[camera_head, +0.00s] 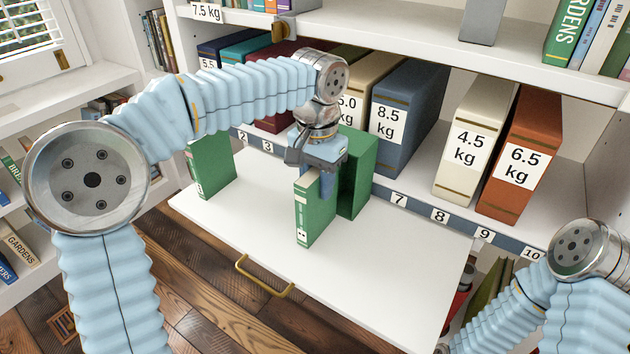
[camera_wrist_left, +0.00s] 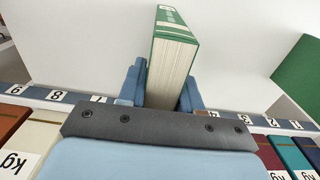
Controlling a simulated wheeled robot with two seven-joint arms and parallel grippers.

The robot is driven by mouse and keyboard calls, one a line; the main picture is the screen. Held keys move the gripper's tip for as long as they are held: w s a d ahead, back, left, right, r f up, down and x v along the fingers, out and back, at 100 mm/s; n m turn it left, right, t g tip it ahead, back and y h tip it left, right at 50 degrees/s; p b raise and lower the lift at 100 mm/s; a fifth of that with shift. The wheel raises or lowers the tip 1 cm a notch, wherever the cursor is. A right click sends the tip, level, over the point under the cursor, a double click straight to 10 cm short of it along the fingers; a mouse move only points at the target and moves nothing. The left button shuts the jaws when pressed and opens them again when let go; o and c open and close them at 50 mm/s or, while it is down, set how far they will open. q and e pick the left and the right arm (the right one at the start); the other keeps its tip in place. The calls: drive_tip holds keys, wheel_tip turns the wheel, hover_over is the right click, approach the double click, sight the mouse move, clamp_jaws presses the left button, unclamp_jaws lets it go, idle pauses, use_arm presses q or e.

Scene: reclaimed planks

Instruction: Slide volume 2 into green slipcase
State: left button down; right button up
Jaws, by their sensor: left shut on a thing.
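A green book (camera_head: 310,212) with a pale label and small dark marks low on its spine stands on the white pull-out board. My left gripper (camera_head: 322,172) is above it, shut on its upper part. The left wrist view shows the book (camera_wrist_left: 173,62) between both blue fingers (camera_wrist_left: 162,90), its pale page edges facing the camera. A green slipcase (camera_head: 358,172) stands just behind and right of the held book, partly hidden by the gripper; I cannot tell whether they touch. Another green volume (camera_head: 212,166) stands apart at the board's left. My right gripper is out of view.
The white board (camera_head: 260,235) is clear in front and between the volumes, with a brass handle (camera_head: 264,278) at its front. Behind it, a numbered shelf holds big weight-labelled volumes, including a blue one (camera_head: 405,115). My right arm is at lower right.

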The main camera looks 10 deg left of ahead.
use_arm(q)
drive_tip(key=shift+w+d, duration=0.15)
drive_tip(key=shift+w, duration=0.25)
drive_tip(key=shift+w+d, duration=0.2)
drive_tip(key=shift+w, duration=0.35)
drive_tip(key=shift+w+d, duration=0.2)
drive_tip(key=shift+w, duration=0.3)
drive_tip(key=c, duration=0.7)
unclamp_jaws()
wheel_tip(320, 180, up, 14)
drive_tip(key=shift+s+f, duration=0.1)
